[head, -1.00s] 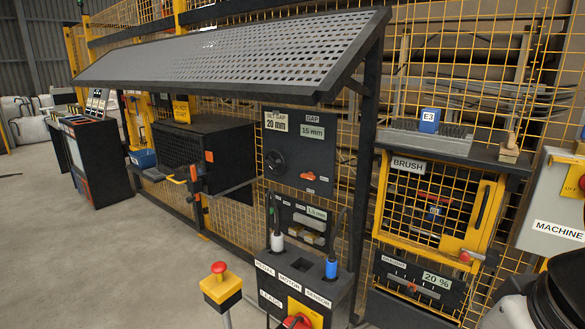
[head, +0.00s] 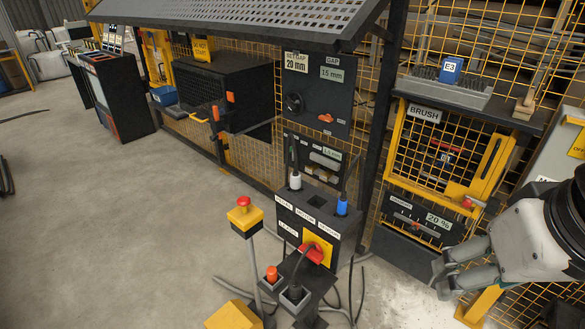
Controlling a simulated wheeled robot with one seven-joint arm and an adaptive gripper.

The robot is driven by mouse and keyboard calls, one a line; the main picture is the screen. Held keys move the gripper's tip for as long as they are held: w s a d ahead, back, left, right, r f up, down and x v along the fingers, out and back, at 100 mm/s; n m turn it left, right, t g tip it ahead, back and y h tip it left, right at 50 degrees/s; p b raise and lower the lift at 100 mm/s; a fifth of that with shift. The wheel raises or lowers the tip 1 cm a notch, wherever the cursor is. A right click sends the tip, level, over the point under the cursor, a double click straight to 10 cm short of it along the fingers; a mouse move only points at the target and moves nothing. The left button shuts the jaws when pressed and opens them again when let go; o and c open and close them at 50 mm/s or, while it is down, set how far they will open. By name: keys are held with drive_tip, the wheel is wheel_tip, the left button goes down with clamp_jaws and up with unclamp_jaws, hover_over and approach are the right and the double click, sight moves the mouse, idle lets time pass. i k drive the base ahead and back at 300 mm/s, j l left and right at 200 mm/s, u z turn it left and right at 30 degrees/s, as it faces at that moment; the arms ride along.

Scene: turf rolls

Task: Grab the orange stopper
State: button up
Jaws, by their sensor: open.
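A small orange stopper (head: 271,274) stands upright at the low front of the black control box, next to a grey socket with a black plug in it. It is in the lower middle of the head view. My gripper (head: 441,277) is at the lower right, open and empty. It is well to the right of the stopper and apart from it, with its fingers pointing left.
A yellow box with a red button (head: 244,204) stands on a post left of the control box (head: 333,222). Cables hang between the box and my gripper. A brush cage (head: 440,160) is behind my gripper. The floor at left (head: 100,230) is clear.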

sight(272, 273)
drive_tip(key=u, duration=0.65)
drive_tip(key=i+l, duration=0.1)
drive_tip(key=i, duration=0.3)
drive_tip(key=i+l+u, duration=0.15)
drive_tip(key=i, duration=0.25)
drive_tip(key=k+l+u, duration=0.3)
drive_tip(key=i+l, duration=0.05)
drive_tip(key=l, duration=0.05)
